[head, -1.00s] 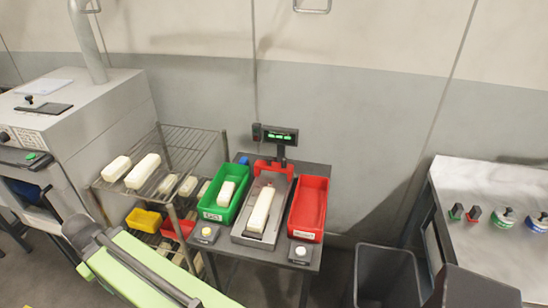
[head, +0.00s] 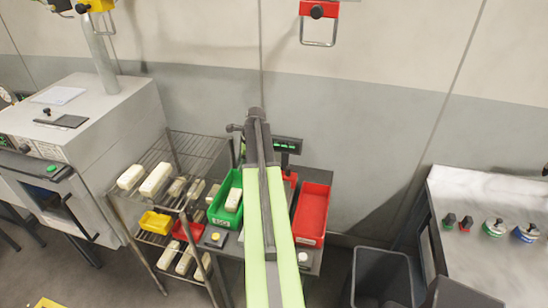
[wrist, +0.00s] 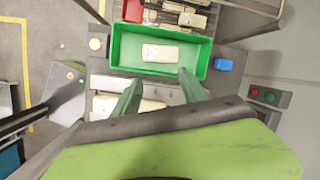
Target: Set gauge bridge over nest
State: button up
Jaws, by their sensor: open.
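My gripper (wrist: 161,77) is open and empty in the wrist view, its two dark green fingers spread above the bench. Below and between them lies a pale block (wrist: 148,104) in the grey nest (wrist: 104,84), partly covered by the fingers and my arm. In the head view my arm covers the nest, its block and my gripper. A red piece (head: 290,179) shows just right of my arm, at the far end of the nest area. It may be the gauge bridge; I cannot tell for sure.
A green bin (head: 222,208) holding a pale block stands left of my arm, and an empty red bin (head: 312,212) right. A display (head: 287,145) stands behind. A wire rack (head: 190,150) is left, a dark waste bin (head: 383,275) right. A red-and-green button box (wrist: 270,96) is near the wall.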

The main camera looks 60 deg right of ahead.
jog(key=s+d+r+m+t+h+p, duration=0.1)
jog(key=s+d+r+m, duration=0.1)
jog(key=s+d+m, duration=0.5)
jog(key=s+d+r+m+p, duration=0.1)
jog(key=s+d+r+m, duration=0.15)
jog(key=s+d, duration=0.55)
jog(key=shift+n, duration=0.35)
jog(key=b+x, duration=0.5)
jog(key=x, duration=0.1)
jog(key=w+d+b+x, duration=0.1)
jog(key=b+x, duration=0.4)
jog(key=x, duration=0.1)
jog(key=w+r+b+x, duration=0.1)
jog(key=b+x, duration=0.5)
jog(key=shift+w+d+f, duration=0.2)
jog(key=shift+w+f, duration=0.05)
jog(key=shift+f, duration=0.1)
jog(key=shift+r, duration=0.1)
grip_shut()
